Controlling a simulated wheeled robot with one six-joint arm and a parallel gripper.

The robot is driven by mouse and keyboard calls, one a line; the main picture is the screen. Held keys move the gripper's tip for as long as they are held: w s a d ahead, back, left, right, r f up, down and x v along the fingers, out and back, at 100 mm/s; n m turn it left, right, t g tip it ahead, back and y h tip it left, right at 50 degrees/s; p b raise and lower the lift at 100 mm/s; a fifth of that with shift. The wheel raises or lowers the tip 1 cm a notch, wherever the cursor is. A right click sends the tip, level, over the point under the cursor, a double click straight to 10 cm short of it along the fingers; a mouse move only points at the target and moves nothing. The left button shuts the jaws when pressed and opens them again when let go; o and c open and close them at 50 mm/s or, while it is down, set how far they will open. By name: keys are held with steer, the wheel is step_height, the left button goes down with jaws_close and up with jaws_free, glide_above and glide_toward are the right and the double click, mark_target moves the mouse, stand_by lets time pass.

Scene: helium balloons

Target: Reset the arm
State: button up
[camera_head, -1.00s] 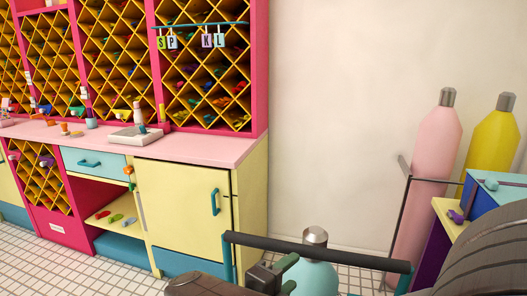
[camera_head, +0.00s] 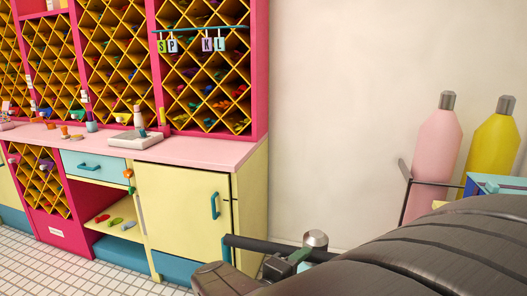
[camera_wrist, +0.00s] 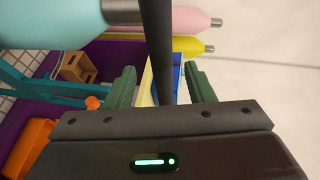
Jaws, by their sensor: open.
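My gripper (camera_wrist: 163,84) is open in the wrist view, with its two green fingers apart. A dark bar (camera_wrist: 163,40) runs down the picture and shows between the fingers; I cannot tell whether it touches them. The bar also shows in the head view (camera_head: 262,246), low in the middle, beside my gripper (camera_head: 297,262). My arm fills the lower right of the head view and hides much behind it. No object is seen held in the fingers.
A teal cylinder (camera_wrist: 55,20) with a metal cap is close by. Pink (camera_head: 436,145) and yellow (camera_head: 492,150) cylinders stand by the wall at right. A cream cabinet (camera_head: 182,210) with a pink counter (camera_head: 205,150) is at left. A wooden box (camera_wrist: 78,68) shows in the wrist view.

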mark_target(314, 252)
steer(key=shift+a, duration=0.1)
steer(key=shift+v, duration=4.15)
steer(key=shift+b+x, duration=0.5)
steer(key=shift+x, duration=6.4)
steer(key=shift+w+d+r, duration=0.1)
steer(key=shift+w+d, duration=0.1)
steer(key=shift+w, duration=0.35)
steer(key=shift+w+d, duration=0.2)
steer(key=shift+w, duration=0.3)
